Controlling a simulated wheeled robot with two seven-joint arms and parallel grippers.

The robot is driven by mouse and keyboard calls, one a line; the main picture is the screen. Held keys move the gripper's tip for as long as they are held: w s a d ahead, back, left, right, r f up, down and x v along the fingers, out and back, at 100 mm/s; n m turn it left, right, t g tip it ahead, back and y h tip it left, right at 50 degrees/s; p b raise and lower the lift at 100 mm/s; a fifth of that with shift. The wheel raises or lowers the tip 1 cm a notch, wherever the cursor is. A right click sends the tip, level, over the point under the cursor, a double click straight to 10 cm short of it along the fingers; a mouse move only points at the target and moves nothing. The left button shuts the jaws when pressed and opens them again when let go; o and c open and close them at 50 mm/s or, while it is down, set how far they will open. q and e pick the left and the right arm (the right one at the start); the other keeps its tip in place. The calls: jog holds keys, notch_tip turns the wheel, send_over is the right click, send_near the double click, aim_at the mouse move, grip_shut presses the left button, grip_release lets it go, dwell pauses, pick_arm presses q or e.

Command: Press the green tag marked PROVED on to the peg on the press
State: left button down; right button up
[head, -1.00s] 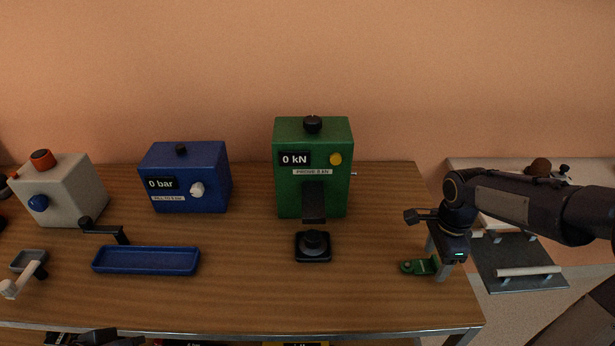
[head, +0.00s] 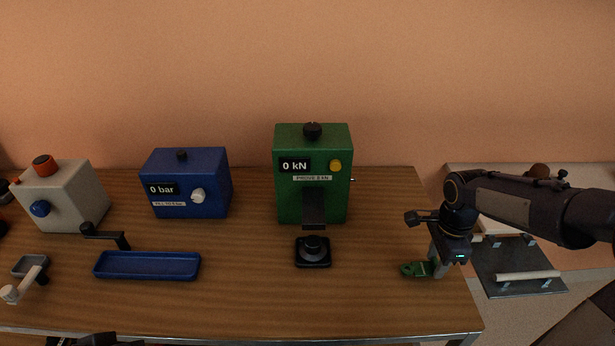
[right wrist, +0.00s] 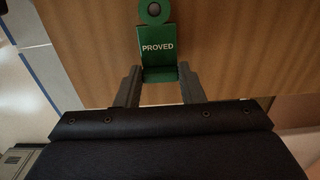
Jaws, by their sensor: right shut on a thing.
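The green tag (head: 414,269) is at the right end of the table, its ring end pointing left. In the right wrist view the tag (right wrist: 158,45) shows the word PROVED and a round grey-centred end. My right gripper (head: 437,267) is shut on the tag's near end, one finger on each side. I cannot tell whether the tag touches the table. The green press (head: 288,205) stands left of the gripper, reading 0 kN. A small pale peg (head: 353,180) sticks out of its right side. A dark part at the bottom left edge may be my left gripper (head: 97,340), mostly cut off.
A black round-topped base (head: 313,252) sits before the press. A blue box (head: 185,190) reading 0 bar, a blue tray (head: 147,265) and a grey box (head: 68,198) stand left. The table between press and tag is clear. A lower bench (head: 510,268) lies right.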

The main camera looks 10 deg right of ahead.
jog(key=shift+r+p, duration=1.8)
jog(key=shift+r, duration=0.9)
jog(key=shift+f, duration=0.1)
